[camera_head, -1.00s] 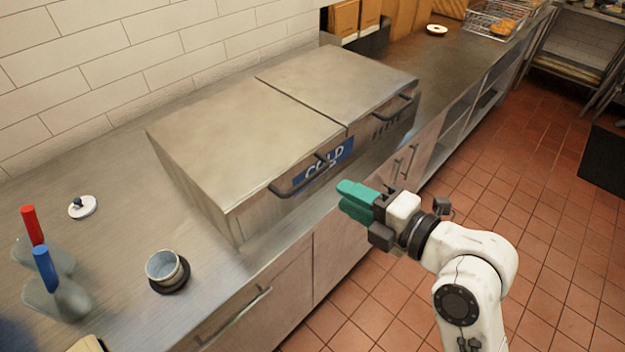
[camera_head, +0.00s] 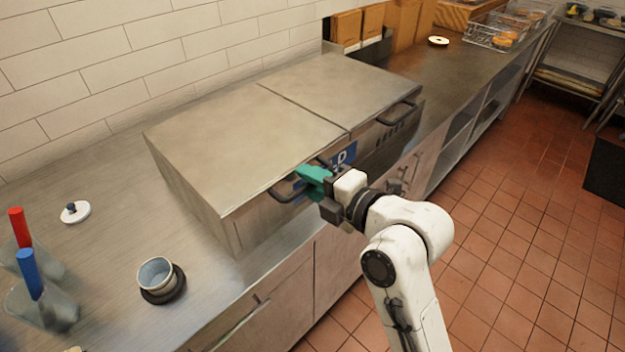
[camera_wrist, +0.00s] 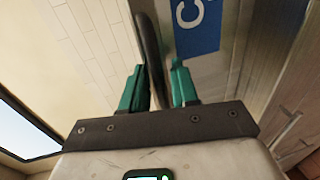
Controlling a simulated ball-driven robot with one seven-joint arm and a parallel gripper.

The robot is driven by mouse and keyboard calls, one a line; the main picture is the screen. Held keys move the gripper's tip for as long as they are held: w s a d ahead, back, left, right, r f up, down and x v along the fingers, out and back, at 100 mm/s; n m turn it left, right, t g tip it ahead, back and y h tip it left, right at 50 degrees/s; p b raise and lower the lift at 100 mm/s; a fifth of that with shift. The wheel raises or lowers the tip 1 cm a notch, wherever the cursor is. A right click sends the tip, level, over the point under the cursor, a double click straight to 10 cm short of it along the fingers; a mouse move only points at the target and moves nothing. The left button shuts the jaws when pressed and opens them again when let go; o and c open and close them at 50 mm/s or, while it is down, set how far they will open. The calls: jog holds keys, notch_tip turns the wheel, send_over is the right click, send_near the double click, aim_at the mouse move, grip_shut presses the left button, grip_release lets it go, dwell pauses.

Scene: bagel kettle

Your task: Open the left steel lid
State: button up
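The left steel lid (camera_head: 235,145) is shut, lying flat on the steel unit on the counter. Its dark bar handle (camera_head: 283,192) runs along the front edge, partly hidden behind my gripper. My gripper (camera_head: 308,178), with green fingers, is at the front of the lid, at the handle. In the wrist view, the handle (camera_wrist: 150,48) passes between the two green fingers of my gripper (camera_wrist: 157,68). The fingers stand apart, with a gap to the right of the bar; the left finger is very near it, and touching cannot be told.
The right steel lid (camera_head: 340,90) is shut beside it. A blue sign (camera_head: 345,155) is on the unit's front, partly covered. A cup (camera_head: 158,274) on a dark coaster, a small white lid (camera_head: 75,212) and bottles with red and blue tops stand left. Tiled floor (camera_head: 500,240) is clear at right.

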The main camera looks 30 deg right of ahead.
jog(key=shift+c, duration=0.3)
grip_shut()
